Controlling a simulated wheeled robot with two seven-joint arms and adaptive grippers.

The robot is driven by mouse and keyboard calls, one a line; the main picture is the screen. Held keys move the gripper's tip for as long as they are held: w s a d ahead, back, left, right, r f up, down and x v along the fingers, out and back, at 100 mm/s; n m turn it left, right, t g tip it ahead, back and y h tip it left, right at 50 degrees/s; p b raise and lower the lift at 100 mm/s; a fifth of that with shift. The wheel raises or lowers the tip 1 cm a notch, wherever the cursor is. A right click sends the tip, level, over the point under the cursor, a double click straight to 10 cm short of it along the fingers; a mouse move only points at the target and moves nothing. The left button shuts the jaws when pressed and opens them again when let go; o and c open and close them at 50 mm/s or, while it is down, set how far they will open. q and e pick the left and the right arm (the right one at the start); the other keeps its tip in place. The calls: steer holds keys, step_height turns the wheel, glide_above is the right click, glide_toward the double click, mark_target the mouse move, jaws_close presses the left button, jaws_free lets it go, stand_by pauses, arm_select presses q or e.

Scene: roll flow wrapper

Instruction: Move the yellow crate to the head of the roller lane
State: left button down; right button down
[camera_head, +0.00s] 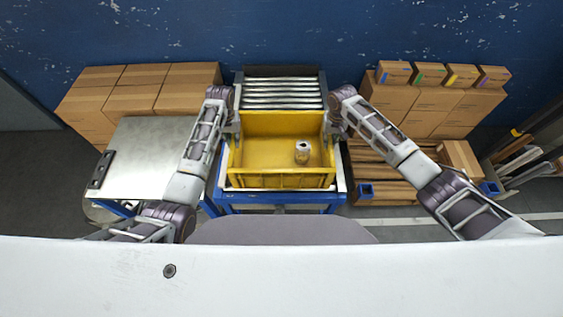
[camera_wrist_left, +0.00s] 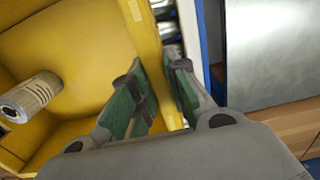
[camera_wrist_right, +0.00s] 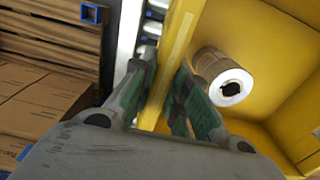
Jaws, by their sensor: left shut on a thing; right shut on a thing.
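The yellow crate (camera_head: 270,180) sits at the near part of the roller lane (camera_head: 284,92), upright, with one roll (camera_head: 302,152) inside at its right. My left gripper (camera_head: 232,130) is shut on the crate's left wall; in the left wrist view its fingers (camera_wrist_left: 165,85) straddle the yellow wall (camera_wrist_left: 148,45). My right gripper (camera_head: 335,128) is shut on the crate's right wall; in the right wrist view its fingers (camera_wrist_right: 166,80) straddle the wall (camera_wrist_right: 178,45). The roll also shows in both wrist views (camera_wrist_left: 30,97) (camera_wrist_right: 225,80). The crate hides the lane's near rollers.
A metal-topped table (camera_head: 150,160) stands left of the lane. Cardboard boxes (camera_head: 140,90) are stacked at the back left, more boxes (camera_head: 425,105) at the back right. A wooden pallet (camera_head: 380,178) lies right of the lane. Bare rollers show beyond the crate.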

arm_select(q)
steer(key=shift+f+b, duration=0.35)
arm_select(e)
steer(key=shift+f, duration=0.35)
arm_select(q)
steer(key=c, duration=1.4)
jaws_free()
arm_select(e)
steer(key=c, duration=1.4)
jaws_free()
arm_select(q)
steer(key=o, duration=0.8)
steer(key=shift+r, duration=0.15)
steer(key=shift+r, duration=5.85)
arm_select(e)
steer(key=shift+o, duration=0.5)
steer(key=o, duration=0.7)
